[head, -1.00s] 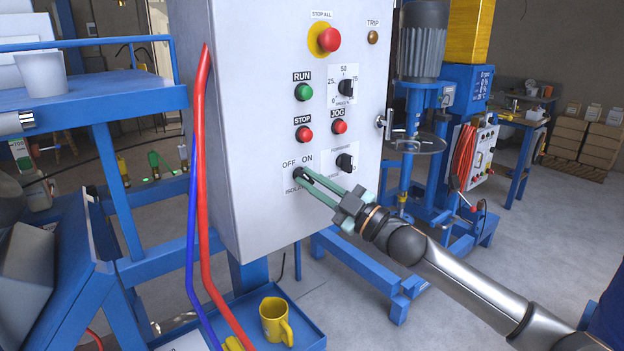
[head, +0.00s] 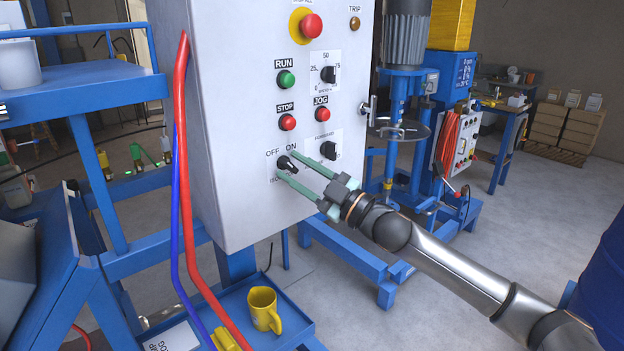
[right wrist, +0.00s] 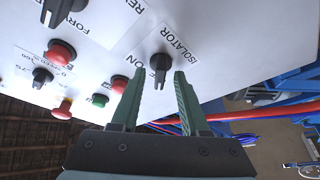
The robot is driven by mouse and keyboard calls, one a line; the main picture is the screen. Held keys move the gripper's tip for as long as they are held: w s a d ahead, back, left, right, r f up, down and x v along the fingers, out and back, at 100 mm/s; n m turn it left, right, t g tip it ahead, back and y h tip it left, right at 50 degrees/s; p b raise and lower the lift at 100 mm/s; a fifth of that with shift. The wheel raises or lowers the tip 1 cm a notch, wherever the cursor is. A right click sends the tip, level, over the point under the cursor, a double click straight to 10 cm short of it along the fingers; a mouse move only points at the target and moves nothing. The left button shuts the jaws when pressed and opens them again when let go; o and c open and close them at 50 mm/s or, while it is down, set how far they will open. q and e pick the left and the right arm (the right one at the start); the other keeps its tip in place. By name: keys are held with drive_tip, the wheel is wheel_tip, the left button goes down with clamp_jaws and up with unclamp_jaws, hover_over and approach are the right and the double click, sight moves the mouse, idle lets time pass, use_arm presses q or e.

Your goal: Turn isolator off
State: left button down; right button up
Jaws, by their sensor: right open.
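The isolator knob (head: 286,163) is a black rotary switch low on the white control panel (head: 222,120), under the words OFF and ON. My right gripper (head: 285,164) has its two green fingers spread apart, one above and one below the knob. In the right wrist view the knob (right wrist: 160,66) shows between and just beyond the fingertips (right wrist: 157,76), with a gap on each side. Its handle points roughly toward the ON word there; its exact setting is hard to tell. The OFF word is not visible in that view. My left gripper is out of view.
The panel also carries a forward knob (head: 327,150), red stop (head: 287,123) and jog (head: 322,114) buttons, and a green run button (head: 286,80). Red and blue hoses (head: 184,150) hang at its left edge. A yellow mug (head: 264,308) stands on a blue tray below.

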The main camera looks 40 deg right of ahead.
drive_tip(key=shift+s+d+f, duration=0.2)
drive_tip(key=shift+s+f, duration=0.15)
drive_tip(key=shift+s, duration=0.2)
drive_tip(key=b+v, duration=0.1)
drive_tip(key=v, duration=1)
drive_tip(key=shift+r+b, duration=0.2)
drive_tip(key=shift+b, duration=0.15)
drive_tip(key=shift+s, duration=0.15)
